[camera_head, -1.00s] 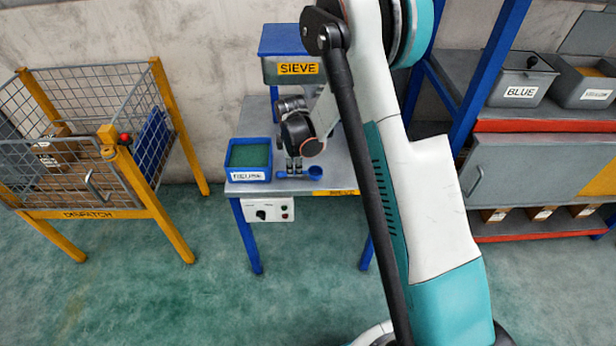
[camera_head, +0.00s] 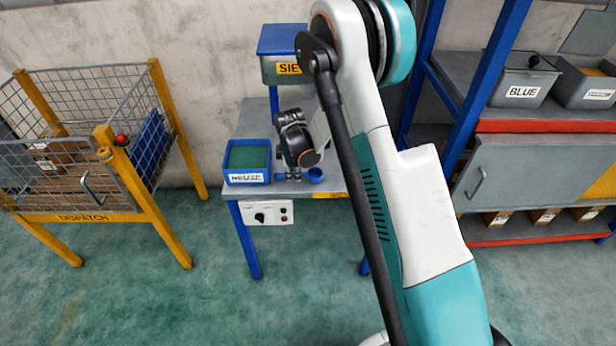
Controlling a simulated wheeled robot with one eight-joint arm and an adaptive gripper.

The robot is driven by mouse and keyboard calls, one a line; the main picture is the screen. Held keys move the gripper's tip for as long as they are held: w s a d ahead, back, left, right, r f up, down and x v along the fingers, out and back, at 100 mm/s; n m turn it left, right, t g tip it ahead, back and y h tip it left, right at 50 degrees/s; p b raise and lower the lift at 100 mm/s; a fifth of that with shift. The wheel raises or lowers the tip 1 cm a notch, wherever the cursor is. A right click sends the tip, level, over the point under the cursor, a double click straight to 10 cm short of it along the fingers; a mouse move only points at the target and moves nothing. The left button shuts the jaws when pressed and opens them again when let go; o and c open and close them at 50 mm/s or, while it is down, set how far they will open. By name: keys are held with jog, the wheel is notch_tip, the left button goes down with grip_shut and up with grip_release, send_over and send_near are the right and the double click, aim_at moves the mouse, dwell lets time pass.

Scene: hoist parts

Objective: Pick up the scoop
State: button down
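The blue scoop (camera_head: 315,174) lies on the grey bench top near its front edge, right of the blue bin of green material. Its round cup is at the right and its handle points left. My gripper (camera_head: 293,176) points down over the handle, with its fingertips down at bench level. The fingers are small and partly hidden by my wrist, so I cannot tell whether they are open or closed around the handle.
The blue bin (camera_head: 248,177) stands close on the left of my gripper. A sieve box (camera_head: 283,69) stands behind. A yellow-framed despatch cage (camera_head: 90,217) is at the left. Shelving with a grey box labelled BLUE (camera_head: 522,92) is at the right.

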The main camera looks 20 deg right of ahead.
notch_tip(320, 180, up, 20)
jog(key=p, duration=0.6)
jog(key=shift+p, duration=0.3)
jog(key=c, duration=2.3)
grip_release()
grip_shut()
